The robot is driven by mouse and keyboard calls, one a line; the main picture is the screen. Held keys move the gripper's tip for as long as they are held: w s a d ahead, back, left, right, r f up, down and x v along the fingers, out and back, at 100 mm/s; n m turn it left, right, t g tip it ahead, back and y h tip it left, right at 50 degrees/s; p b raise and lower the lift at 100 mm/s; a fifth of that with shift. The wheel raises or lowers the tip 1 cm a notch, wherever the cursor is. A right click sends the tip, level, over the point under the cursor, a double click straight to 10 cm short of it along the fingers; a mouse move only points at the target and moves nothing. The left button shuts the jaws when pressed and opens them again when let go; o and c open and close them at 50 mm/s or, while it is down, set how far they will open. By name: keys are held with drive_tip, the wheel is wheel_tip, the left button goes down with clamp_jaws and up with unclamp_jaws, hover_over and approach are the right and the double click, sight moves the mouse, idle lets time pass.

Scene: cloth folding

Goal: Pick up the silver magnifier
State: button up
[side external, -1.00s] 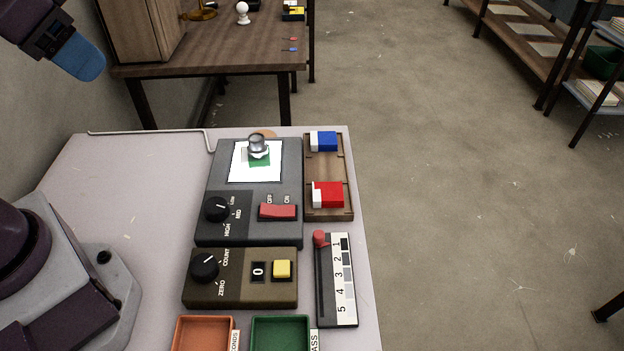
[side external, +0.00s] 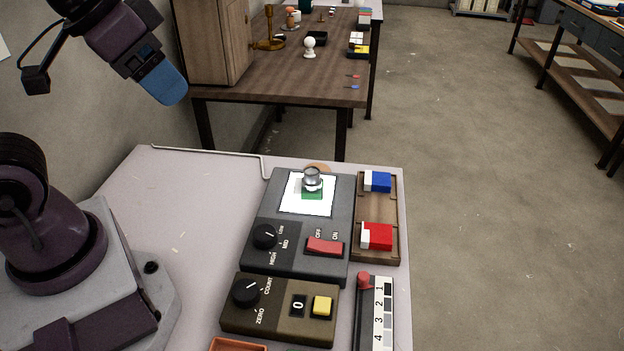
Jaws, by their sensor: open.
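The silver magnifier (side external: 312,177) is a small round loupe. It stands on a green piece (side external: 312,194) on the white lit panel (side external: 295,207) of a dark grey light box (side external: 287,257). My gripper (side external: 172,90), with blue finger ends, is high at the upper left, well above and left of the magnifier. It is open and apart from everything on the bench. Its fingers overlap in this view, so the gap between them is hidden.
A wooden tray (side external: 377,211) holds a blue-and-white block (side external: 377,181) and a red-and-white block (side external: 376,236). A brown counter box (side external: 270,318), a grey-scale strip (side external: 387,310) and an orange tray (side external: 238,345) are nearer. The bench's left part (side external: 190,200) is clear.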

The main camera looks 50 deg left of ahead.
drive_tip(key=shift+o, duration=0.3)
drive_tip(key=n+t+h, duration=0.2)
drive_tip(key=n+h, duration=0.9)
drive_tip(key=n, duration=1.3)
approach(312, 171)
drive_tip(key=d, duration=0.1)
drive_tip(key=w+d+f, duration=0.1)
drive_tip(key=w+d, duration=0.1)
drive_tip(key=shift+w+f+h, duration=0.1)
drive_tip(key=shift+f+h, duration=0.15)
drive_tip(key=shift+h, duration=0.05)
drive_tip(key=x, duration=0.3)
drive_tip(key=f+x, duration=0.1)
drive_tip(key=x, duration=0.2)
drive_tip(key=shift+a, duration=0.1)
